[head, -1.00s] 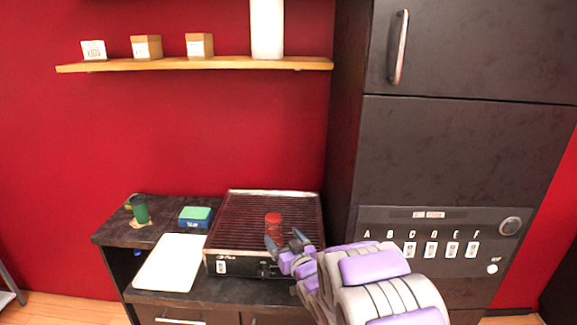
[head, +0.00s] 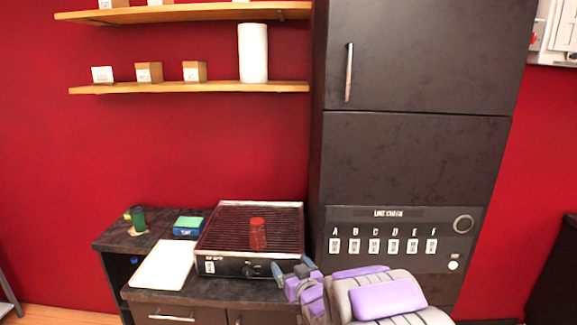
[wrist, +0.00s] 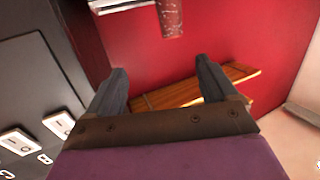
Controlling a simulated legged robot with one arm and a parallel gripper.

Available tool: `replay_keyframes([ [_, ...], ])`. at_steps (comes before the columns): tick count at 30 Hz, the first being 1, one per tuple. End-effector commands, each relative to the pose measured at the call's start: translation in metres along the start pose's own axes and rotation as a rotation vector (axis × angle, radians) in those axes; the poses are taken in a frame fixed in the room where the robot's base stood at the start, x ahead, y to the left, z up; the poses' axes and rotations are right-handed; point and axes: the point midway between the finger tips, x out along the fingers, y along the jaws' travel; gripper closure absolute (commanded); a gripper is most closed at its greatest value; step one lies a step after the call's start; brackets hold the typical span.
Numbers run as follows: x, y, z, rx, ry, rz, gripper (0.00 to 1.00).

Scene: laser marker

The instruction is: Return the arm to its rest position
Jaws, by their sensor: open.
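My gripper (head: 293,270) is at the front right corner of the laser marker (head: 225,262), low in the head view. In the wrist view my gripper (wrist: 163,82) has its two dark fingers spread apart with nothing between them. A red cylindrical cup (head: 257,234) stands upright on the marker's dark slatted bed, apart from the fingers. What looks like the same cup (wrist: 170,17) shows at the top of the wrist view, beyond the fingertips. My arm is bent low in front of the dark cabinet.
The tall dark cabinet (head: 418,160) with a panel of labelled switches (head: 383,246) stands close at right. A white board (head: 162,264), a green cup (head: 138,218) and a blue-green box (head: 188,226) are on the left counter. Wooden shelves (head: 190,87) hang above.

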Motion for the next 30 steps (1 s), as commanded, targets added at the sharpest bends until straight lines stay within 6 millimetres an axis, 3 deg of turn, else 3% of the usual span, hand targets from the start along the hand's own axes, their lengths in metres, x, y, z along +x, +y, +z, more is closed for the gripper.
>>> replay_keyframes([
  [8,-0.026,0.019,0.001,-0.017,-0.155,0.083,0.15],
  [14,-0.070,0.038,0.006,-0.014,-0.349,0.174,0.15],
  [18,-0.125,0.052,0.016,0.012,-0.541,0.246,0.15],
  [23,-0.197,0.056,0.025,0.061,-0.754,0.305,0.15],
  [30,-0.316,0.029,0.037,0.159,-1.080,0.343,0.15],
])
